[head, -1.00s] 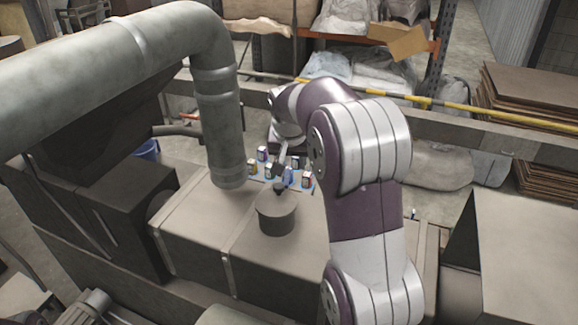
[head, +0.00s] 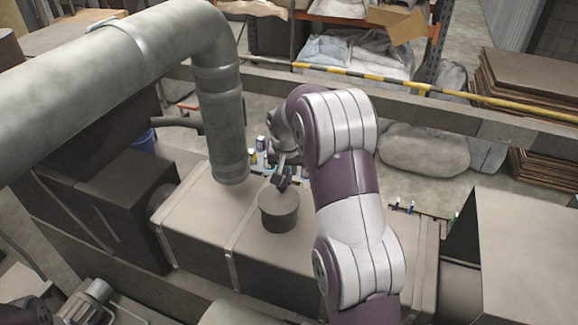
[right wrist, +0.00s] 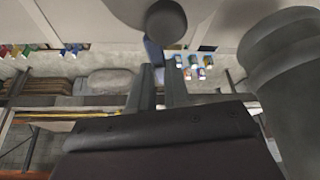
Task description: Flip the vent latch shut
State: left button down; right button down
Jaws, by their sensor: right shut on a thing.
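The round grey vent cap (head: 278,211) stands on top of the long boxy duct. A small dark latch piece (head: 281,182) sits at its top rim, partly hidden by my gripper. My right gripper (head: 285,170) comes down from behind the cap and is shut on the latch. In the right wrist view the two fingers (right wrist: 160,72) reach toward a dark rounded knob (right wrist: 166,20) beside the cap (right wrist: 138,8), with a bluish-grey piece (right wrist: 152,50) at their tips. The exact contact and the latch's angle are hard to tell.
A thick grey pipe (head: 222,125) comes down onto the duct (head: 200,222) just left of the cap. Small coloured cartons (head: 262,145) stand behind the gripper. A yellow-black barred rail (head: 400,82) crosses behind. My right arm covers the duct's right part.

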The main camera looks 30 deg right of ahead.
jog(key=shift+d, duration=0.1)
jog(key=m+b, duration=0.1)
jog(key=b, duration=0.1)
jog(key=m+b, duration=0.1)
jog(key=b, duration=0.2)
jog(key=shift+w+f+h, duration=0.1)
jog(key=shift+f+h, duration=0.3)
jog(key=shift+r+m+g+b, duration=0.2)
jog(key=shift+m+g+b, duration=0.1)
jog(key=shift+m+b, duration=0.2)
jog(key=shift+r, duration=0.25)
jog(key=c, duration=1.1)
grip_release()
jog(key=shift+d+f, duration=0.1)
jog(key=shift+d, duration=0.05)
